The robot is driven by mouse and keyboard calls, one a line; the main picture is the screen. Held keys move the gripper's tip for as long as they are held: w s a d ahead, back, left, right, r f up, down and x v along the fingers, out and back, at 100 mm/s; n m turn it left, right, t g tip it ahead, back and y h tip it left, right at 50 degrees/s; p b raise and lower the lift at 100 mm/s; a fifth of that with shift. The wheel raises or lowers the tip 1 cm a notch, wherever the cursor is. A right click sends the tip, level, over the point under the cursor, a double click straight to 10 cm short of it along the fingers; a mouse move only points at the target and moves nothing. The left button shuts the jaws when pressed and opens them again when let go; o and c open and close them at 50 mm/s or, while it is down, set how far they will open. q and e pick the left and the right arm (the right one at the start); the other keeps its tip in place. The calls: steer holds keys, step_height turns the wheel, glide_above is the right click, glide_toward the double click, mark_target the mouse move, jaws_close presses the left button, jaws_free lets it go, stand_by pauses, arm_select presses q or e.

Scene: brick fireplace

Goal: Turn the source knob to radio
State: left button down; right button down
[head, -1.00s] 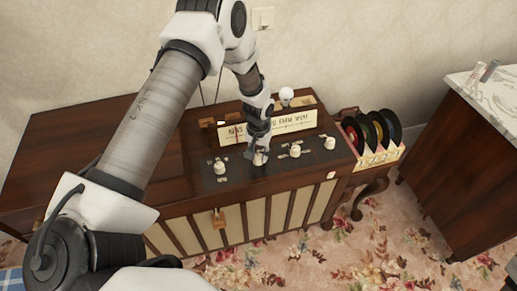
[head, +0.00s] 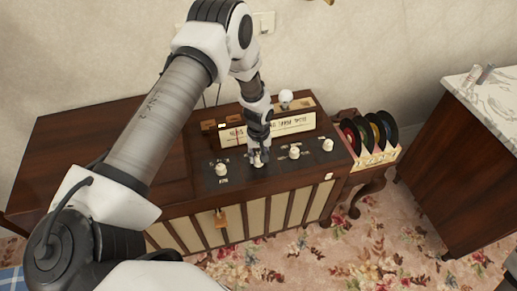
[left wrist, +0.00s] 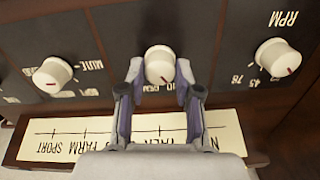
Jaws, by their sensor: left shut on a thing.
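A dark control panel (head: 275,165) on the wooden radio cabinet carries a row of cream knobs. My left gripper (head: 258,160) comes down on the second knob from the left. In the left wrist view, this knob (left wrist: 159,60) sits between the two fingers of the left gripper (left wrist: 159,76), which is shut on it. Its white lettering is partly hidden by the fingers and I cannot read it fully. The knob marked RPM (left wrist: 277,58) is to the right there, and a knob beside the word MUTE (left wrist: 53,75) is to the left. My right gripper is not in view.
A cream dial strip (head: 285,128) stands behind the knobs. A record rack (head: 375,158) with several discs is to the right, then a marble-topped cabinet (head: 480,90). Flowered carpet lies in front.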

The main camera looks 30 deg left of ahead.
arm_select(q)
steer(key=c, duration=0.8)
jaws_free()
step_height(320, 180, up, 12)
steer(key=shift+f, duration=0.1)
